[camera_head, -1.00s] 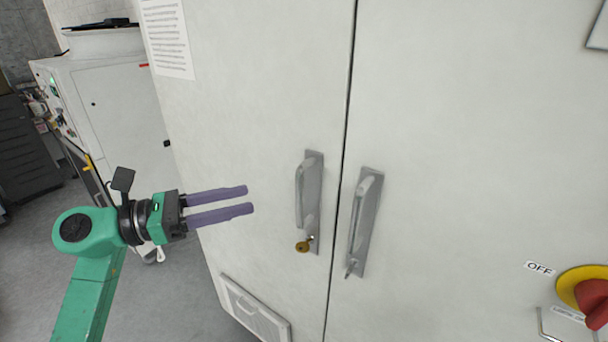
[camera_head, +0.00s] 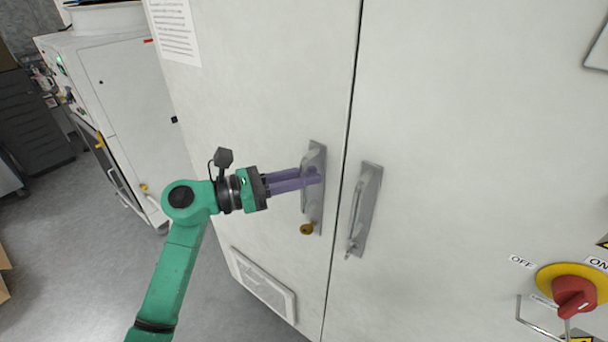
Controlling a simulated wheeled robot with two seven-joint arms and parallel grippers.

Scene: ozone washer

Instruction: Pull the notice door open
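The notice door (camera_head: 235,110) is the left cabinet door, pale grey, with a printed notice (camera_head: 174,31) at its upper left. It looks shut against the right door (camera_head: 480,140) along a dark seam. Its upright metal handle (camera_head: 313,215) has a brass key (camera_head: 306,229) below the grip. My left gripper (camera_head: 318,176) comes in from the left, its two purple fingers across the upper-middle of this handle, hiding part of it. The fingers look close together. I cannot tell whether they are clamped on the handle. My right gripper is not in view.
The right door has a similar handle (camera_head: 365,210). A red and yellow rotary switch (camera_head: 572,294) sticks out at lower right. A vent panel (camera_head: 264,283) is low on the notice door. A white machine (camera_head: 120,95) stands behind at left, with open floor (camera_head: 90,250) before it.

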